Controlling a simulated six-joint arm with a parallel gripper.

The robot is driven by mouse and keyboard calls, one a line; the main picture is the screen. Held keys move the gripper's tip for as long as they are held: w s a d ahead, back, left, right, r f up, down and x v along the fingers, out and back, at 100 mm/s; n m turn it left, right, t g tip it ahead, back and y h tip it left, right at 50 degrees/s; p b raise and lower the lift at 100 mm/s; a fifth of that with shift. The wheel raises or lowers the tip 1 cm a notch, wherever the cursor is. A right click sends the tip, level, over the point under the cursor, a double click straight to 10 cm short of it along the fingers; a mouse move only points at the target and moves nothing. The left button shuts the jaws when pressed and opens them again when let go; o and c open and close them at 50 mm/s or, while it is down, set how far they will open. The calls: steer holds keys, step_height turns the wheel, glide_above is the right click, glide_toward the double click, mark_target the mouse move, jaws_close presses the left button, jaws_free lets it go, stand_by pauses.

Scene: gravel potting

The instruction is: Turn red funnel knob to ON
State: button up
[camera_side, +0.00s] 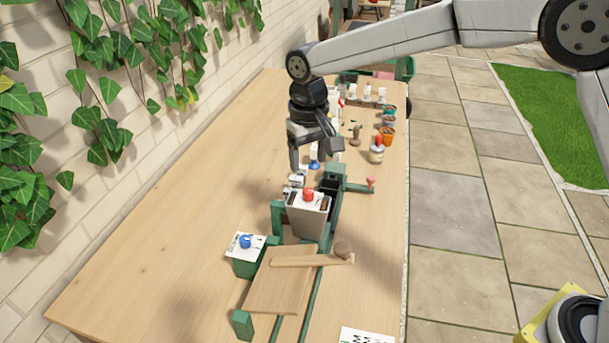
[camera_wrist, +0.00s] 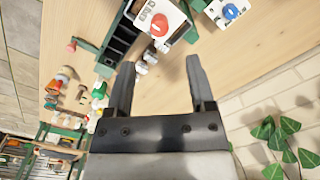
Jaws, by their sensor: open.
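The red funnel knob (camera_side: 308,194) sits on a white panel on the grey funnel box (camera_side: 308,220), in the middle of the bench. In the wrist view the red knob (camera_wrist: 159,24) is near the top, beyond the fingertips. The lettering beside it is too small to read, so its setting cannot be told. My gripper (camera_side: 314,165) is open and empty, above and behind the funnel box in the side view. In the wrist view my gripper (camera_wrist: 160,75) has its fingers apart with bench between them, touching no knob.
A blue knob (camera_side: 246,241) tops a green box left of the funnel. A wooden board with a lever (camera_side: 310,259) is in front. Several bottles and pots, including an orange pot (camera_side: 387,135), stand at the back right. The left of the bench (camera_side: 170,220) is clear beside the ivy wall.

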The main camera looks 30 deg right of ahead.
mark_target(308, 190)
steer(key=shift+f, duration=0.15)
steer(key=shift+f, duration=3.75)
jaws_close()
